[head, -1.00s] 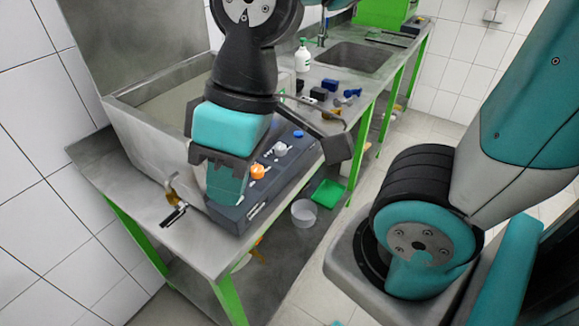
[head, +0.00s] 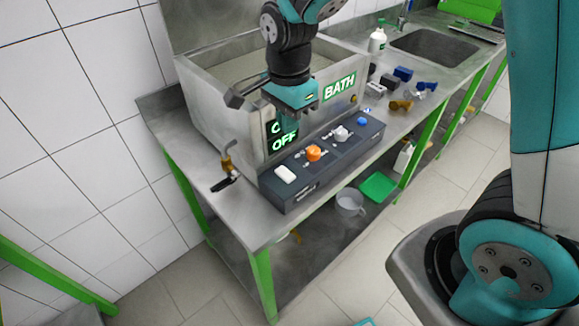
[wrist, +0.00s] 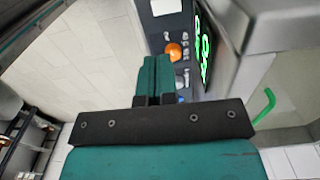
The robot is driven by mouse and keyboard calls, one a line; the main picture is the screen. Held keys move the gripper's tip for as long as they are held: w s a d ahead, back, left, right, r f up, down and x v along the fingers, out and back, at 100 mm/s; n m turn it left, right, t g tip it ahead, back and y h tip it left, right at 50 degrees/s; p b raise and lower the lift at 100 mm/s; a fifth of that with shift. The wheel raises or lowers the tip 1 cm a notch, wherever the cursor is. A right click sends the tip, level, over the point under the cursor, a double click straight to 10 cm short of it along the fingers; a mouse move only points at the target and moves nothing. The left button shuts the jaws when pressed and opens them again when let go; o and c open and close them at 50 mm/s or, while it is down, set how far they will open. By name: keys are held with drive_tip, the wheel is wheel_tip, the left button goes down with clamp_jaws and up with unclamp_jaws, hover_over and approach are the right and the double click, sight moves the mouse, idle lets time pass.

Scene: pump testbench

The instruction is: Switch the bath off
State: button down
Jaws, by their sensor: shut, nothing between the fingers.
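The bath (head: 205,105) is a steel tank on the bench with a green BATH sign (head: 340,87). Its dark display (head: 284,141) shows a green line reading OFF; the line above is partly covered by my gripper. The control panel (head: 296,196) in front carries a white switch (head: 285,174), an orange knob (head: 314,153), a pale knob (head: 341,134) and a blue button (head: 362,121). My gripper (head: 291,108) is shut and empty, above the panel by the tank's front wall. In the wrist view its closed fingers (wrist: 154,75) appear beside the orange knob (wrist: 174,51).
A brass tap with a black handle (head: 224,181) is at the bench's left end. Blue, black and brass fittings (head: 402,76) and a white bottle (head: 377,40) are to the right, near a sink (head: 434,47). A clear beaker (head: 349,202) and green tray (head: 379,186) are below.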

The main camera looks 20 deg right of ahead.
sight(289, 175)
wheel_tip(289, 175, down, 13)
drive_tip(key=p, duration=0.2)
drive_tip(key=shift+f+p, duration=0.1)
drive_tip(key=shift+p, duration=0.25)
